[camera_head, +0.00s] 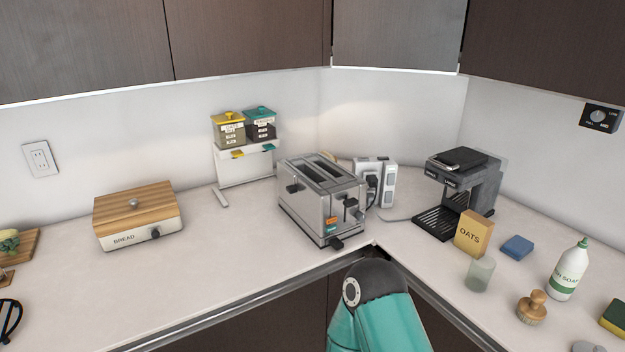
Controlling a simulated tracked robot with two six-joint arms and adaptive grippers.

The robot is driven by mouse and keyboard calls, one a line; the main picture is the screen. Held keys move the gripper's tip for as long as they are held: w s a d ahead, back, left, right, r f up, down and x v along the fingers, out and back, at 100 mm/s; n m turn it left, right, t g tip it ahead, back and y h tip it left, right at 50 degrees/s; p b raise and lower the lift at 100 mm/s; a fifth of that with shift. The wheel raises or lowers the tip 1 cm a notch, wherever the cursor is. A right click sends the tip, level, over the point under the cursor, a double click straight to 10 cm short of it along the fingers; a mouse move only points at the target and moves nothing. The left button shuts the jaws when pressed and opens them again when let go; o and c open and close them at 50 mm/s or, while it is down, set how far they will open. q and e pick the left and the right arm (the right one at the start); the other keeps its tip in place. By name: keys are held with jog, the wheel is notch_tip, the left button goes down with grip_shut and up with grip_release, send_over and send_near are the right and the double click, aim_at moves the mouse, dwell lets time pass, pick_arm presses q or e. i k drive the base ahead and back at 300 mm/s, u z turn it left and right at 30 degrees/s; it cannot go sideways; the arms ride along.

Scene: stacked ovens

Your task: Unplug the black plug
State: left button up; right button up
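A black plug (372,189) sits in the side of a white power tower (390,187) at the back of the counter, right of the silver toaster (318,202). The toaster partly hides the plug and the tower's left side. A teal and black link of one of my arms shows at the bottom centre. Neither gripper is in view.
A black coffee machine (462,190) stands right of the tower, with an oats box (472,233), a glass (480,273) and a soap bottle (567,270) in front. A bread box (138,220) stands left.

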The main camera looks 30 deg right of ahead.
aim_at(372, 181)
jog(key=u, duration=0.55)
jog(key=k, duration=1.65)
jog(key=z, duration=0.95)
jog(key=i, duration=1.05)
jog(key=u, duration=0.05)
